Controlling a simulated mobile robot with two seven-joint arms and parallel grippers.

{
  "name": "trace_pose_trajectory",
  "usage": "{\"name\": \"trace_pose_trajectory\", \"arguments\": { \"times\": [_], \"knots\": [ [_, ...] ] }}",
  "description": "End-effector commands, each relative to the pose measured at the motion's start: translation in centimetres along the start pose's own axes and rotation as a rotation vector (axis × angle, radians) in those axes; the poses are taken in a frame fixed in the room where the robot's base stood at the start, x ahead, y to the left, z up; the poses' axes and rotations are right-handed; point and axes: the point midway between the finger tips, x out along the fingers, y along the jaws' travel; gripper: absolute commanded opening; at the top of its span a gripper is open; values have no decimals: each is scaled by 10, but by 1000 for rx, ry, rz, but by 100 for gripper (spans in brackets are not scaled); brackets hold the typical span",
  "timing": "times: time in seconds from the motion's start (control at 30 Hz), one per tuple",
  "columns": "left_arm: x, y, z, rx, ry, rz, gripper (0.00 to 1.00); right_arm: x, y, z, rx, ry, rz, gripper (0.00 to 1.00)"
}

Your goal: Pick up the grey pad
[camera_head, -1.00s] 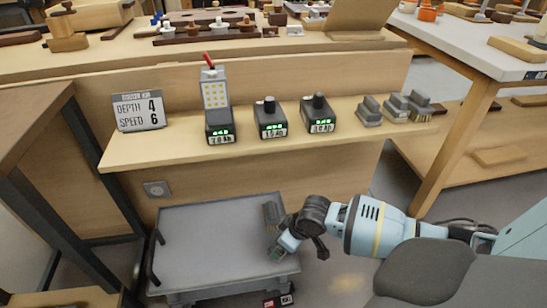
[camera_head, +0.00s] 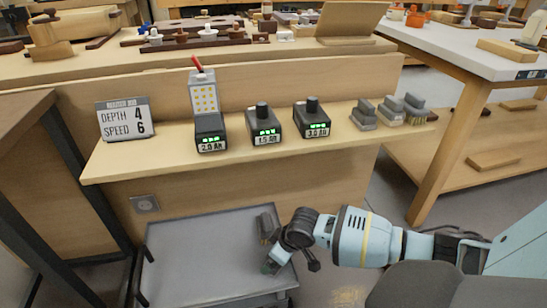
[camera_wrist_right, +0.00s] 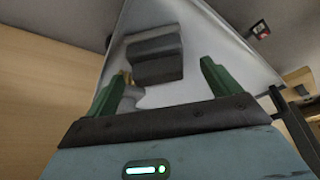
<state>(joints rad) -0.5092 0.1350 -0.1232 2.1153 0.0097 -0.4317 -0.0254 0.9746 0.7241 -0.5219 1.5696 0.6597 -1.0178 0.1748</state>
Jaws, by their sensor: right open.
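A dark grey block (camera_head: 266,222), which looks like a grey pad, lies on the grey cart top (camera_head: 200,262) near its right edge. In the right wrist view the grey block (camera_wrist_right: 155,55) shows ahead of the fingertips, in line with the gap between them. My right gripper (camera_head: 272,265) is low over the cart at the near side of the block. Its green fingers (camera_wrist_right: 165,82) are apart with nothing gripped. A small lighter piece with yellowish bristles (camera_wrist_right: 129,92) sits by the left finger. My left gripper is not in view.
Three grey blocks or brushes (camera_head: 390,113) stand at the right of the wooden shelf (camera_head: 175,158). Several black battery-like units (camera_head: 264,127) and a depth and speed sign (camera_head: 125,120) stand to their left. The shelf overhangs behind the cart. The cart's left part is clear.

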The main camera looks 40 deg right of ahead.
Motion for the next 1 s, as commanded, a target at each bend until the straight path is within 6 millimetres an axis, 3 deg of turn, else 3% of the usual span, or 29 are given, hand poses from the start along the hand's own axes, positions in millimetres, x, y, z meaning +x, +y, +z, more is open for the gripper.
{"name": "trace_pose_trajectory", "arguments": {
  "times": [0.2,0.5,0.8,1.0],
  "knots": [
    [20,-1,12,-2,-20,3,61,31,2,0,1,-1,-2,89],
    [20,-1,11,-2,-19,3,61,32,2,-2,0,2,-1,88],
    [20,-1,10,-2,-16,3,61,32,2,-1,0,1,-1,48],
    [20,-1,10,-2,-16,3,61,32,2,-1,0,1,-1,46]
  ]
}}
